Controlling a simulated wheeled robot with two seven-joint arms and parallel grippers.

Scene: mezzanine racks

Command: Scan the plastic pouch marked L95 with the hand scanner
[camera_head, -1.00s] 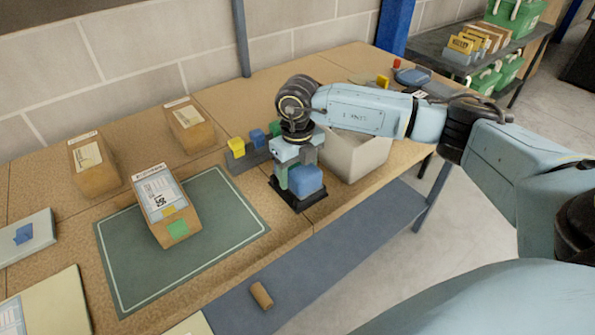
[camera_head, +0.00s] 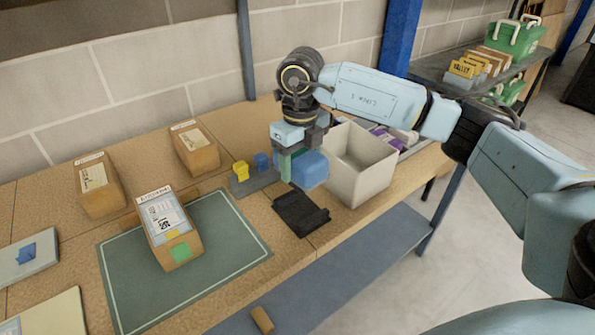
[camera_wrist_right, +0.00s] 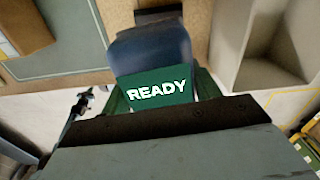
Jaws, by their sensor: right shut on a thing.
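The hand scanner (camera_head: 312,171) is a blue block with a green side, held above its black cradle (camera_head: 300,213). My right gripper (camera_head: 297,150) is shut on it. In the right wrist view the scanner (camera_wrist_right: 152,55) shows a green screen reading READY. A brown package with a white label and a green square (camera_head: 172,243) lies on the green mat (camera_head: 215,245). A pale flat packet with a blue mark (camera_head: 22,265) lies at the left edge. I cannot read L95 on any package. My left gripper is not in view.
Two more brown labelled packages (camera_head: 98,190) (camera_head: 196,150) stand behind the mat. A white open bin (camera_head: 358,175) stands right of the scanner. Small yellow and blue blocks in a holder (camera_head: 255,178) stand behind the cradle. A cream flat packet (camera_head: 55,312) lies at front left.

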